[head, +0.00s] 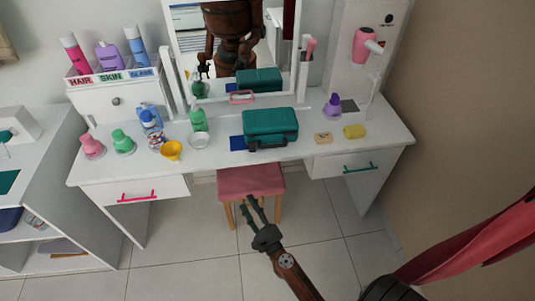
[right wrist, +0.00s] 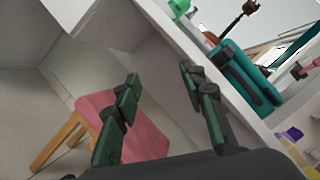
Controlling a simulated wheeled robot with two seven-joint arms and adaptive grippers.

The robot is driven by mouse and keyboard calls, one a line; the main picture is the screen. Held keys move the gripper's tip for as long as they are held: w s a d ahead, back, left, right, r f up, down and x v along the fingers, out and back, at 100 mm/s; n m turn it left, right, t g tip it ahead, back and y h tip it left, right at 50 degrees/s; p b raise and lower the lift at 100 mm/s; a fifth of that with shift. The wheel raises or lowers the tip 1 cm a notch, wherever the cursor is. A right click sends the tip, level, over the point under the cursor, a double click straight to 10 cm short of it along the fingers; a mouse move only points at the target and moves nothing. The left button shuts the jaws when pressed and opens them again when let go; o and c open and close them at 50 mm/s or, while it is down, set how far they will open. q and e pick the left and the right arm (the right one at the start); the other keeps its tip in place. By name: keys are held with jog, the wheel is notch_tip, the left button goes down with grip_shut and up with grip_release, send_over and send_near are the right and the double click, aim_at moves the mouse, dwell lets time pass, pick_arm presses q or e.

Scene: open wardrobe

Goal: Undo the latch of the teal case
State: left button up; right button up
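The teal case (head: 270,126) lies closed on the white dressing table, with its dark handle side toward the front edge. It also shows at the upper right of the right wrist view (right wrist: 240,70). The latch is too small to make out. My right gripper (head: 254,205) is in front of the table, over the pink stool and short of the case. In the right wrist view its two fingers (right wrist: 160,80) are spread apart with nothing between them. My left gripper is not in the head view, except perhaps as part of the mirror reflection.
The pink stool (head: 251,180) stands under the table front. A blue mat (head: 237,143) lies left of the case, and a tan block (head: 323,138) and yellow sponge (head: 355,131) lie right of it. A green bottle (head: 198,121) and white bowl (head: 199,140) stand to the left. The mirror is behind.

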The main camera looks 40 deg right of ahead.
aim_at(252, 150)
jog(key=w+d+r+m+g+h+p, duration=0.1)
jog(key=w+d+r+m+h+p, duration=0.15)
jog(key=r+m, duration=0.25)
jog(key=w+d+r+m+h+p, duration=0.1)
jog(key=d+r+m+h+p, duration=0.15)
jog(key=r+m, duration=0.25)
jog(key=w+d+m+g, duration=0.1)
jog(key=w+d+m, duration=0.1)
jog(key=w+d+r+m+g+h, duration=0.1)
jog(key=w+d+m, duration=0.1)
jog(key=w, duration=0.1)
jog(key=w+d+r+m+g, duration=0.1)
jog(key=w+d+m, duration=0.1)
jog(key=w, duration=0.1)
jog(key=shift+d+m+p, duration=0.3)
jog(key=shift+d+m, duration=0.1)
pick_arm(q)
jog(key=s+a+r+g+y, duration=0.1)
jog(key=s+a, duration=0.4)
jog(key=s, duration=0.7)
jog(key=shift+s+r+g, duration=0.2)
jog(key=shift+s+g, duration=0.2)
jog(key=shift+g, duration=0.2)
pick_arm(e)
grip_shut()
